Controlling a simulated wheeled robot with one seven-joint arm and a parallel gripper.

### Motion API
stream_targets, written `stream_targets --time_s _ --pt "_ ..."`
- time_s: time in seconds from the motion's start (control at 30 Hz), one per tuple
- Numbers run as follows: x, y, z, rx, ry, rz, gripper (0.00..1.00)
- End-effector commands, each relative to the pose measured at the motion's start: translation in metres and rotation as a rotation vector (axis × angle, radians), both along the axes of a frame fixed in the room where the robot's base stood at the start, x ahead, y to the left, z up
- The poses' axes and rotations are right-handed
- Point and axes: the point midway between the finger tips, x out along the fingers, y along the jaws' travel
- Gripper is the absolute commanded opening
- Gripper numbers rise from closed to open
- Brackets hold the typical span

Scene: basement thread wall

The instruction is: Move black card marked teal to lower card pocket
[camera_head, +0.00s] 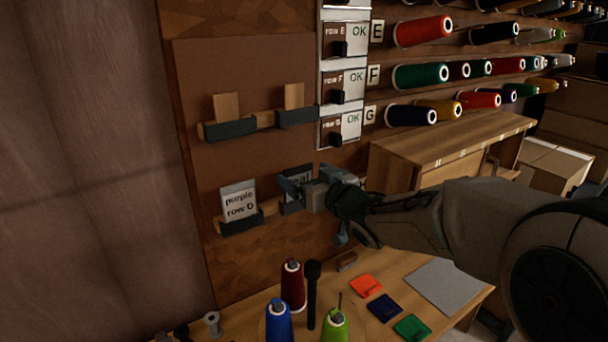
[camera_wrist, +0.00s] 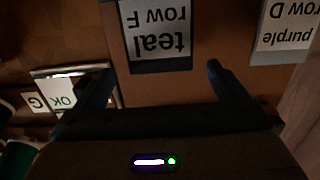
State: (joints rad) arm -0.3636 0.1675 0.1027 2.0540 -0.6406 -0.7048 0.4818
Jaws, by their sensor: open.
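The black card with a white "teal row F" label (camera_wrist: 158,38) is upside down in the wrist view. In the head view part of its label (camera_head: 300,179) shows behind my gripper (camera_head: 288,194), at the right place on the lower rail. The pocket around its lower end is mostly hidden by my gripper. In the wrist view my gripper (camera_wrist: 160,75) is open, its fingers apart on either side of the card's top edge, and nothing is held. I cannot tell the depth gap to the card.
A "purple row D" card (camera_head: 240,202) stands in the lower left pocket (camera_head: 241,222). Two upper pockets (camera_head: 231,129) (camera_head: 296,116) hold plain wooden pieces. A bench (camera_head: 330,290) below carries thread cones (camera_head: 279,322) and coloured squares. Labelled OK switches (camera_head: 343,87) are above right.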

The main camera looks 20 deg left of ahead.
Motion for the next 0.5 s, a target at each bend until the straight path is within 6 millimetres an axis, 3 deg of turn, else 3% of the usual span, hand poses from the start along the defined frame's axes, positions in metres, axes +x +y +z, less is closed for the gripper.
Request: stream_targets --time_s 0.5 --pt "-0.063 -0.074 0.004 -0.001 -0.002 -0.002 0.93"
